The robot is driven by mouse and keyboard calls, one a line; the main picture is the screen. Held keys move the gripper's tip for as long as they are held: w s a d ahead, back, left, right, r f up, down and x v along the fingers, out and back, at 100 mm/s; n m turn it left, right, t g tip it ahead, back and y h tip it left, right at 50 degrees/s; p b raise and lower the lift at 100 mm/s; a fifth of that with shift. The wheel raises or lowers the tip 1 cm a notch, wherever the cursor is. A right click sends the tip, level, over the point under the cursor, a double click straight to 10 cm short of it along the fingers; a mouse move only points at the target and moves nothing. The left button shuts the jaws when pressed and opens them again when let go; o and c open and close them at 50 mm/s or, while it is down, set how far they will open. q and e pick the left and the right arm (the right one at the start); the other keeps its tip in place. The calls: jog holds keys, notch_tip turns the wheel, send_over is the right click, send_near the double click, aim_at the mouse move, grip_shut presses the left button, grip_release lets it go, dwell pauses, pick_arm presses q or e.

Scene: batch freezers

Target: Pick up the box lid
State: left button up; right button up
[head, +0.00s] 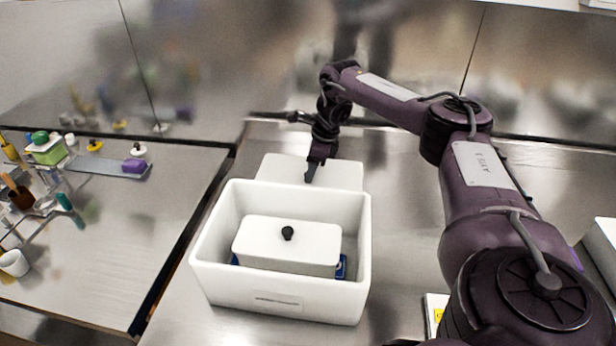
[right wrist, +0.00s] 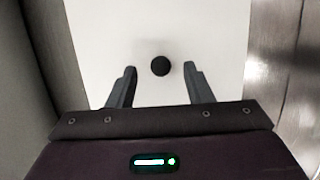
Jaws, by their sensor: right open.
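The box lid (head: 343,174) is a flat white panel lying behind the open white box (head: 281,298) in the head view. In the right wrist view the lid (right wrist: 160,25) fills the middle, with a round black knob (right wrist: 160,66). My right gripper (head: 310,174) is over the lid, fingers pointing down. In the right wrist view the open fingers (right wrist: 160,75) stand either side of the knob, with gaps on both sides. The knob is hidden behind my gripper in the head view. My left gripper is not in view.
Inside the box sits a smaller white container (head: 290,250) with a black knob, on something blue. A steel counter (head: 180,270) surrounds it, with a metal wall behind. A left counter holds bottles, a purple block (head: 134,165) and a white cup (head: 14,263).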

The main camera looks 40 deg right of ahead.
jog(key=shift+x, duration=1.05)
jog(key=shift+w, duration=0.1)
jog(key=shift+r, duration=0.1)
jog(key=shift+c, duration=0.3)
grip_shut()
jog(key=shift+r, duration=0.15)
